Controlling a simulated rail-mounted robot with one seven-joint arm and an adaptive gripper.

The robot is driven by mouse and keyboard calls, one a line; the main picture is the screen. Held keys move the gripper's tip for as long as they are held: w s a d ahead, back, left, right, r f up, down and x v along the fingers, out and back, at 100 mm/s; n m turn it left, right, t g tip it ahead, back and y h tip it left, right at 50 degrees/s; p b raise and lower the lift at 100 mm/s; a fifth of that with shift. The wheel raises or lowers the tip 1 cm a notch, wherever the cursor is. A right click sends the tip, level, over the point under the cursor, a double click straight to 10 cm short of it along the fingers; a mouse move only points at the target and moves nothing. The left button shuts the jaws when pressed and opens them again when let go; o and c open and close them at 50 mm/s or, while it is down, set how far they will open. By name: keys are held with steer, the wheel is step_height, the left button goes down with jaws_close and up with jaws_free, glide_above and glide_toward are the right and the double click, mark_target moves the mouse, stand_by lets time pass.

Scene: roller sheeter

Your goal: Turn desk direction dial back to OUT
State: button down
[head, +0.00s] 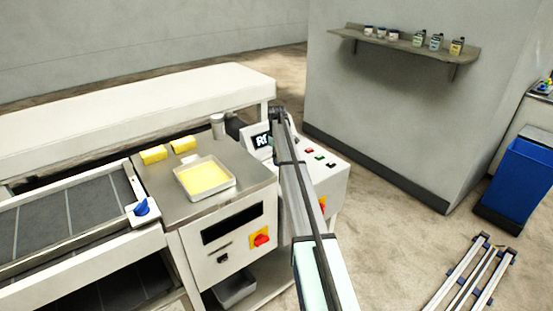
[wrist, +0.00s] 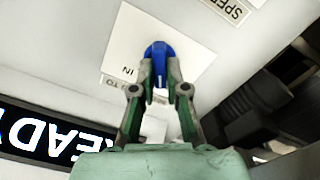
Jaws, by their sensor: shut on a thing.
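The blue dial (wrist: 160,52) sits on a white plate (wrist: 133,38) on the desk panel in the wrist view. A pale line marks its face. My gripper (wrist: 158,76) is shut on the dial, with one finger on each side. The letters IN show on the plate to the left of the dial; another label below them is only partly legible. In the head view my gripper (head: 278,114) is at the control desk (head: 328,178), and my arm hides the dial there.
A lit display (wrist: 40,135) reading READY, partly cut off, lies at lower left in the wrist view. In the head view, the desk has red and green buttons, and another blue knob (head: 141,207) stands by the belt.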

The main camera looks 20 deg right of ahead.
steer(key=c, duration=1.2)
jaws_free()
steer(key=shift+r, duration=0.1)
step_height(320, 180, up, 12)
steer(key=shift+f, duration=0.1)
